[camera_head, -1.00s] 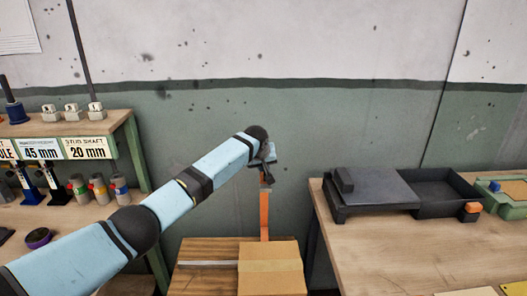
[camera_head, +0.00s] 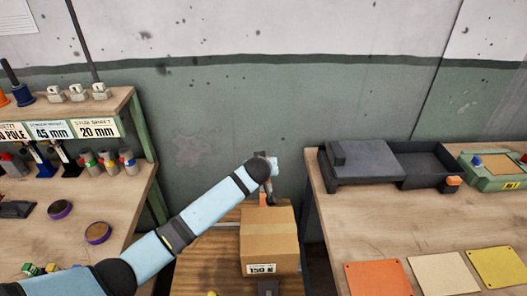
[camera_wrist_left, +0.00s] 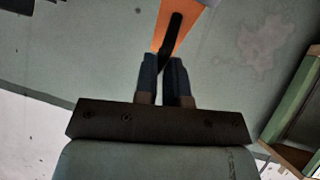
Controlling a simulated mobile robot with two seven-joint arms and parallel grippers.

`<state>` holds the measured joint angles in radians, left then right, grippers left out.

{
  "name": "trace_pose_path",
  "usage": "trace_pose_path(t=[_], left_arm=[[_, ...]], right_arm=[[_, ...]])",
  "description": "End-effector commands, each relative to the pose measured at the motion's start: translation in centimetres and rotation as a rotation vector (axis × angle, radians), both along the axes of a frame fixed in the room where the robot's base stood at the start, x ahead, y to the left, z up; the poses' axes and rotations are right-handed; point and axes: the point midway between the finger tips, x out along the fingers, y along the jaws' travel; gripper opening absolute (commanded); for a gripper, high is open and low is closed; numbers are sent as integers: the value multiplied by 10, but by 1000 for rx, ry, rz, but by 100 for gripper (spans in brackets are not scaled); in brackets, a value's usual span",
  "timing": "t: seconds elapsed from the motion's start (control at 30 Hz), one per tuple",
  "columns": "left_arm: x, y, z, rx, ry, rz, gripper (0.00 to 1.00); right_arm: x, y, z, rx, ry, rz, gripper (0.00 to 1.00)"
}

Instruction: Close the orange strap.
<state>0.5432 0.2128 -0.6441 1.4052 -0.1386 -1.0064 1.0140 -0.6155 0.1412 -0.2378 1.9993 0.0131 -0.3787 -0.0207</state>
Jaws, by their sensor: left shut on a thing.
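The orange strap (camera_head: 263,199) shows as a short upright piece just behind the cardboard box (camera_head: 268,240), which stands on a wooden surface. My left gripper (camera_head: 268,189) is above the box's back edge, at the strap's upper end. In the left wrist view the orange strap (camera_wrist_left: 181,22) runs out past the fingertips, with a dark bar across it. My left gripper (camera_wrist_left: 164,60) is shut on the strap's end there; the exact grip point is dark. The strap's lower part is hidden behind the box. My right gripper is in neither view.
A right bench (camera_head: 325,240) holds a black tray unit (camera_head: 432,165), a green case (camera_head: 495,172) and flat coloured plates. A dark object (camera_head: 268,287) lies before the box.

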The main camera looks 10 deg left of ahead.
Motion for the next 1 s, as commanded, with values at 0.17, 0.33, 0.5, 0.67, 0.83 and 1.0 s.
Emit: trace_pose_path(t=[0.17, 0.33, 0.5, 0.67, 0.83, 1.0], left_arm=[[-21, -6, -7, 14, -55, 0, 0], [-30, -8, -8, 24, -84, 1, 0], [-33, -9, -9, 27, -94, 1, 0], [-33, -9, -9, 27, -94, 1, 0], [-33, -9, -9, 27, -94, 1, 20], [-33, -9, -9, 27, -93, 1, 36]], right_arm=[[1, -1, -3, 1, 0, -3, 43], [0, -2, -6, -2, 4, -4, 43], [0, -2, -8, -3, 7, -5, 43], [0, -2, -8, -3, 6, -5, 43], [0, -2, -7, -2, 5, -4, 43], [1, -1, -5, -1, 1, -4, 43]])
